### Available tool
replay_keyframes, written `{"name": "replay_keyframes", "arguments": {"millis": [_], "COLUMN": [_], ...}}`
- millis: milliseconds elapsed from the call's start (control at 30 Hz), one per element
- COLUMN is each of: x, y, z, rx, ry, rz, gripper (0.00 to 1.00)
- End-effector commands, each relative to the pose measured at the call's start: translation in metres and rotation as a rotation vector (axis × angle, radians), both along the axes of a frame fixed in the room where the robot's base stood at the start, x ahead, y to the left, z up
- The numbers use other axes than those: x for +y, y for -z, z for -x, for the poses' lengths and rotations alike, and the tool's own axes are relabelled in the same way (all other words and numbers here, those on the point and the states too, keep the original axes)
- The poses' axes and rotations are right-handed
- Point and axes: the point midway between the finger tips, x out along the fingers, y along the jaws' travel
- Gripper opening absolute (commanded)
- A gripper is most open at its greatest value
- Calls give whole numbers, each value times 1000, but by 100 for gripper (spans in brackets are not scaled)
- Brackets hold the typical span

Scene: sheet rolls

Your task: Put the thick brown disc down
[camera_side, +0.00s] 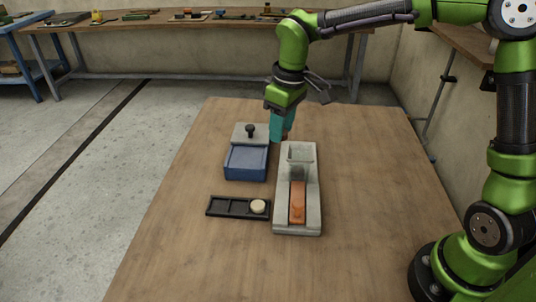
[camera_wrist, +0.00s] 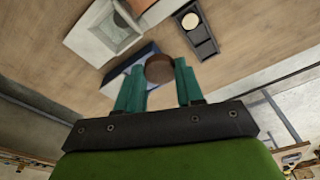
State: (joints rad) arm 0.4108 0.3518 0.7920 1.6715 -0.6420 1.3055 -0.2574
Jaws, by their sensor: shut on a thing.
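The thick brown disc (camera_wrist: 159,68) shows in the wrist view between the teal fingertips of my gripper (camera_wrist: 161,74). My gripper is shut on it, with a finger on each side. In the side view my gripper (camera_side: 282,130) is above the table, behind the grey fixture and right of the blue box's lidded end. There the fingers mostly hide the disc, and I cannot tell its exact height above the table.
The grey fixture (camera_side: 313,205) has a square hopper and an orange strip (camera_side: 298,203). The blue box (camera_side: 246,163) stands left of it. A black slotted tray (camera_side: 231,207) holds a cream disc (camera_side: 258,206) at its right end. The table (camera_side: 375,170) is clear to the right.

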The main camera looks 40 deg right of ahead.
Motion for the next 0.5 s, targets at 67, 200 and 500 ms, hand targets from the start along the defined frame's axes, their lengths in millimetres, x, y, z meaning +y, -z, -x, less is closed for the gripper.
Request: {"name": "replay_keyframes", "arguments": {"millis": [67, 200, 500], "x": [39, 83, 106], "y": [22, 50, 70], "z": [-4, -10, -28], "rx": [8, 4, -2], "ry": [-173, -422, -695], "rz": [-4, -3, 0], "gripper": [4, 4, 4]}}
